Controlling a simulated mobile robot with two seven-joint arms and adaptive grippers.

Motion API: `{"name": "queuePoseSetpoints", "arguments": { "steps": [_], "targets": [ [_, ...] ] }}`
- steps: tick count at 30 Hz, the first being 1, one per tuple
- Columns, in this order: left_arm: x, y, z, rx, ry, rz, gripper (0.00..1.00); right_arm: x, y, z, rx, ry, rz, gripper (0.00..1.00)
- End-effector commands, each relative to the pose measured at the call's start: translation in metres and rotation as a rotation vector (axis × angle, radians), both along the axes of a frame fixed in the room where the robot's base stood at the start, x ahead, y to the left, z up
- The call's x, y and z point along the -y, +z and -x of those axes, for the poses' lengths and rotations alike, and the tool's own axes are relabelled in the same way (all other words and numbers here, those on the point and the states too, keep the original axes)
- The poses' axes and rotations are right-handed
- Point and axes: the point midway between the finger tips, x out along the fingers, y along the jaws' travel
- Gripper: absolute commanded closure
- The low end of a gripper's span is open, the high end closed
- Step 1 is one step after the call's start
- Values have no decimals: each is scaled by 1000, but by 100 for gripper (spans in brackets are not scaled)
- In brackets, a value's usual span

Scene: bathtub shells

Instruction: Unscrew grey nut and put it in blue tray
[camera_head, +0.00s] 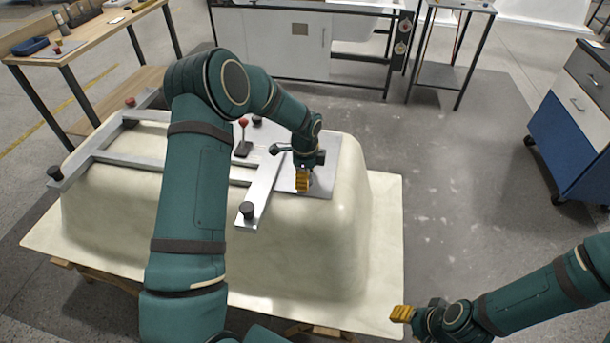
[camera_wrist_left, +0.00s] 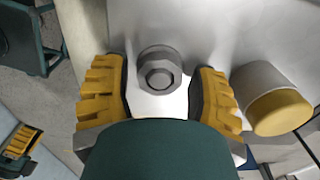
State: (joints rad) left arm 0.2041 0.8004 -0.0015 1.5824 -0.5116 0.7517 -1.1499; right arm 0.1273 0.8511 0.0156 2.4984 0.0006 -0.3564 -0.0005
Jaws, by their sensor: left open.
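The grey nut (camera_wrist_left: 158,68) is a hexagonal nut around a bolt end on a metal plate. In the left wrist view it sits between the two yellow-padded fingers of my left gripper (camera_wrist_left: 163,95), with a gap on each side. In the head view my left gripper (camera_head: 303,180) is low over the plate (camera_head: 318,178) on the upturned bathtub shell, and it hides the nut. A dark blue tray (camera_head: 30,46) lies on the wooden table at the upper left. My right gripper (camera_head: 403,313) is off the shell's front right corner; its opening is unclear.
A metal frame (camera_head: 205,170) with black knobs and a red-topped lever (camera_head: 243,135) lies on the cream shell (camera_head: 335,240). A grey cylinder with a yellow end (camera_wrist_left: 275,105) stands close right of the left fingers. A blue cabinet (camera_head: 570,135) stands right; floor between is clear.

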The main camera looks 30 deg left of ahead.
Motion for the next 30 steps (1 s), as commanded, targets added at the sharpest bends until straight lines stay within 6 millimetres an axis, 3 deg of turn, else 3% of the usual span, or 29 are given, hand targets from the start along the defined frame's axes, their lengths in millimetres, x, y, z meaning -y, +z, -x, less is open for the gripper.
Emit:
{"name": "queuePoseSetpoints", "arguments": {
  "steps": [2,6,7,16,30],
  "targets": [
    [0,0,0,0,1,0,43,0,0,0,0,0,0,53],
    [0,0,0,-1,2,0,92,0,0,0,0,0,0,53],
    [0,0,0,-1,2,0,96,0,0,0,0,0,0,53],
    [0,-1,0,-1,85,-2,100,0,-3,0,0,0,0,53],
    [0,-1,0,-1,807,-2,100,0,-15,0,0,0,0,53]
  ]
}}
